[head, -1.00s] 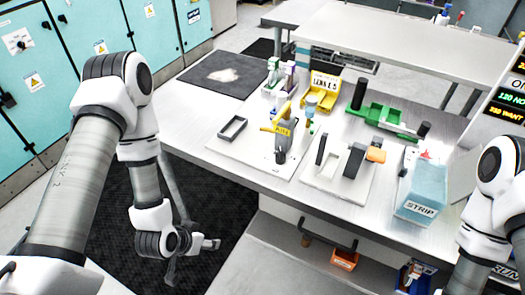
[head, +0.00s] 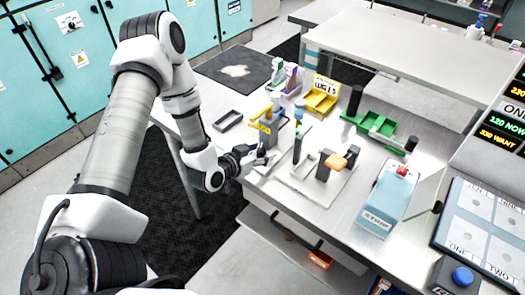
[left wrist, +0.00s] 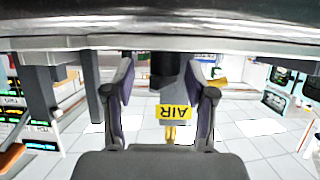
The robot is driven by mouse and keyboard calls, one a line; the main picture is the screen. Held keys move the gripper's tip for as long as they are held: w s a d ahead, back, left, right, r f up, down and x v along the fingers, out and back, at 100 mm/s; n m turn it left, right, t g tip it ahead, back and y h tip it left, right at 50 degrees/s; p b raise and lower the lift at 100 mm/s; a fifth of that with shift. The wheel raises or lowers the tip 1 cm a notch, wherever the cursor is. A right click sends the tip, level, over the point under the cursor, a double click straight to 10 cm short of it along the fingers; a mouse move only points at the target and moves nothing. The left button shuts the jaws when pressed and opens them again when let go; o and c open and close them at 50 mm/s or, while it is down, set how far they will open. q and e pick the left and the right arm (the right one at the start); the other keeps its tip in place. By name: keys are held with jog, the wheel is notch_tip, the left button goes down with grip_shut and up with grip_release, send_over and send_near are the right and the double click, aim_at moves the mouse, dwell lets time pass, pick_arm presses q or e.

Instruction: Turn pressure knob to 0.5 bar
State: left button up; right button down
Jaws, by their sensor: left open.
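The air regulator (head: 268,128) is a grey body with a yellow label and a yellow lever on top, standing at the table's front left. In the left wrist view its yellow AIR label (left wrist: 173,112) appears upside down. A black cylindrical part (left wrist: 163,70), which looks like the pressure knob, shows between my fingers there. My left gripper (head: 257,160) is open in front of the regulator; in the wrist view its two fingers (left wrist: 163,97) stand either side of the black part with gaps visible. I cannot read any pressure scale. My right gripper is out of view.
Right of the regulator is a pale plate (head: 310,178) with a dark upright and an orange-topped clamp. A blue STRIP box (head: 385,200) stands further right. A yellow LUGS bin (head: 322,97) and green tray (head: 378,128) are behind. A dark open frame (head: 229,120) lies left.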

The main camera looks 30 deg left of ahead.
pick_arm(q)
jog(key=shift+a+f, duration=0.1)
jog(key=shift+a, duration=0.3)
jog(key=c, duration=0.4)
jog(key=shift+d, duration=0.2)
grip_shut()
jog(key=shift+a, duration=0.1)
jog(key=shift+w+r, duration=0.1)
jog(key=shift+r, duration=0.15)
dwell(0.7)
jog(key=shift+o, duration=2)
grip_release()
jog(key=shift+f, duration=0.15)
